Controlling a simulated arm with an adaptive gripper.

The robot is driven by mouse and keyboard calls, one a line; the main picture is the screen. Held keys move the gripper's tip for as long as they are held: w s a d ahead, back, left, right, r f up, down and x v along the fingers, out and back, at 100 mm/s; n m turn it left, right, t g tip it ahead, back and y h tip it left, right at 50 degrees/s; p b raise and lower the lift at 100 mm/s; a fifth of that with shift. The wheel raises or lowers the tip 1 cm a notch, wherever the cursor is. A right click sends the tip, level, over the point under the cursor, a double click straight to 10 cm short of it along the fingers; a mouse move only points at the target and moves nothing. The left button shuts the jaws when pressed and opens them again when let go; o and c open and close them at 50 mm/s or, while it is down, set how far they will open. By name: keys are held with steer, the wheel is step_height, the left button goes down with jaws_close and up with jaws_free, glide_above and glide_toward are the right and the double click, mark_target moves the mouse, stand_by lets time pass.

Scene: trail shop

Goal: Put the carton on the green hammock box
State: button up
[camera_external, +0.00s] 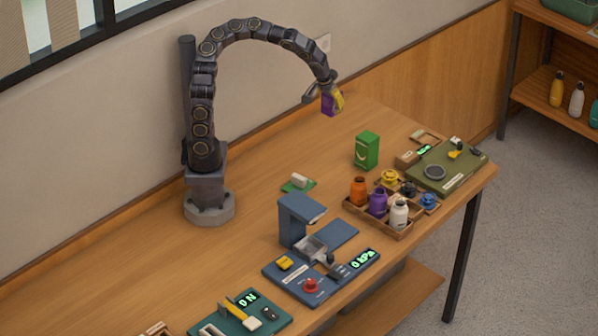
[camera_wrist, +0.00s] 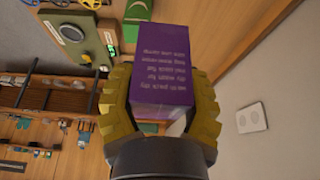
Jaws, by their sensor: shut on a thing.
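The carton is a purple box (camera_external: 328,104) with pale print, held in the air above the back of the table. In the wrist view the carton (camera_wrist: 150,72) fills the middle, between the yellow fingers. My gripper (camera_external: 333,100) is shut on it; the gripper also shows in the wrist view (camera_wrist: 160,100). The green hammock box (camera_external: 366,151) stands upright on the table, to the right of and lower than the carton. A small part of a green thing, likely this box, shows behind the carton in the wrist view (camera_wrist: 138,10).
A wooden tray (camera_external: 404,234) with orange, purple and white bottles stands right of the blue press station (camera_external: 320,262). An olive panel (camera_external: 450,168) lies at the table's right end. A small green pad (camera_external: 299,184) with a pale piece lies mid-table. Bare table surrounds the green box's left side.

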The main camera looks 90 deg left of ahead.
steer(key=w+a+f, duration=0.1)
steer(key=w+f, duration=0.2)
steer(key=w, duration=0.1)
steer(key=w+a+f, duration=0.2)
steer(key=w+f, duration=0.1)
steer(key=w, duration=0.1)
steer(key=w+a+f, duration=0.2)
steer(key=w+f, duration=0.1)
steer(key=shift+w+a, duration=0.1)
steer(key=shift+w, duration=0.3)
steer(key=shift+w+a+f, duration=0.15)
steer(key=shift+w+f, duration=0.2)
steer(key=shift+f, duration=1.5)
steer(key=shift+f, duration=0.1)
steer(key=o, duration=1.1)
steer(key=v, duration=1.2)
